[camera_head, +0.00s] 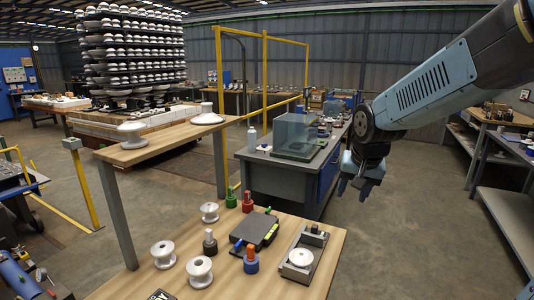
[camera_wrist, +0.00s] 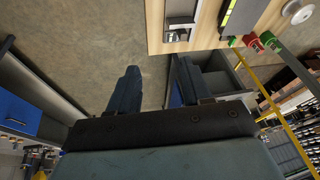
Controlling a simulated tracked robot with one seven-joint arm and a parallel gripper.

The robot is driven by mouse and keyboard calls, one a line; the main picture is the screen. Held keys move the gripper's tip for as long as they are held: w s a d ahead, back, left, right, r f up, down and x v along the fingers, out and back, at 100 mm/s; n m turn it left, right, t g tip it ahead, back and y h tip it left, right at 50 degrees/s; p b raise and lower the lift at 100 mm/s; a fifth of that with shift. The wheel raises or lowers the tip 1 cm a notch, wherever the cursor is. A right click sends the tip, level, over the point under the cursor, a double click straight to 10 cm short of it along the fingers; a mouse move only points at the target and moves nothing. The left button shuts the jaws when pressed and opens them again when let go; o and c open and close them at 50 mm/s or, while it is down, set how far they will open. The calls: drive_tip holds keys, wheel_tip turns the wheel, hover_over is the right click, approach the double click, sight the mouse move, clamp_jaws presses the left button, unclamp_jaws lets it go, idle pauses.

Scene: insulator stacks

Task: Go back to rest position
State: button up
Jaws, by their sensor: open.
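My gripper (camera_head: 360,188) hangs from the arm at the right of the head view, pointing down, beyond the right side of the wooden table (camera_head: 330,262). It is apart from everything and holds nothing. In the wrist view my gripper (camera_wrist: 158,88) shows two blue-grey fingers spread apart, with bare floor between and past them. The wooden table edge (camera_wrist: 158,28) shows at the top of the wrist view.
The table carries white spools (camera_head: 199,271), a black device (camera_head: 254,230), red (camera_head: 247,202) and blue (camera_head: 251,260) capped pieces, and a grey fixture (camera_head: 302,258). A grey bench with a clear box (camera_head: 295,136) stands behind. Open floor (camera_head: 400,235) lies right of the table.

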drive_tip(key=s+d+r+n, duration=0.1)
drive_tip(key=s+r, duration=0.2)
drive_tip(key=s, duration=0.5)
drive_tip(key=s+d+r+n+t, duration=0.1)
drive_tip(key=s+r+n, duration=0.1)
drive_tip(key=s, duration=0.7)
drive_tip(key=shift+v, duration=0.9)
